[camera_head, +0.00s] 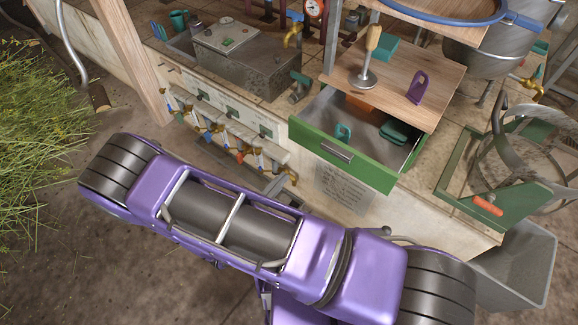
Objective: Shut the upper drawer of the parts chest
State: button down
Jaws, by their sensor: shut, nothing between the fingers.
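The parts chest has a wooden top (415,88) and stands right of the middle. A drawer (318,112) below the top is pulled well out toward me. It has a green front (372,172) with a grey bar handle (337,151). Teal pieces (394,132) and an orange piece (360,103) lie inside. I see no other drawer of the chest, so I cannot tell from the picture whether this is the upper one. My purple arm crosses the foreground below the drawer, apart from it in the picture. I cannot make out my gripper.
A wood-handled tool (369,60) and a purple tag (417,87) stand on the chest top. A metal box (245,55) and brass taps are to the left. A green-framed stand (470,165) is close on the right, with a grey bin (515,268) below it.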

aim_at(313, 143)
jog(key=x, duration=1.2)
jog(key=shift+w+d, duration=0.15)
jog(key=shift+w, duration=0.1)
jog(key=shift+w, duration=0.1)
jog(key=b+x, duration=0.2)
jog(key=x, duration=1.5)
jog(key=shift+d, duration=0.1)
jog(key=shift+w+d, duration=0.3)
jog(key=shift+w, duration=0.05)
jog(key=shift+w+r, duration=0.1)
jog(key=shift+w, duration=0.05)
jog(key=shift+w+d+r, duration=0.1)
jog(key=shift+r, duration=0.05)
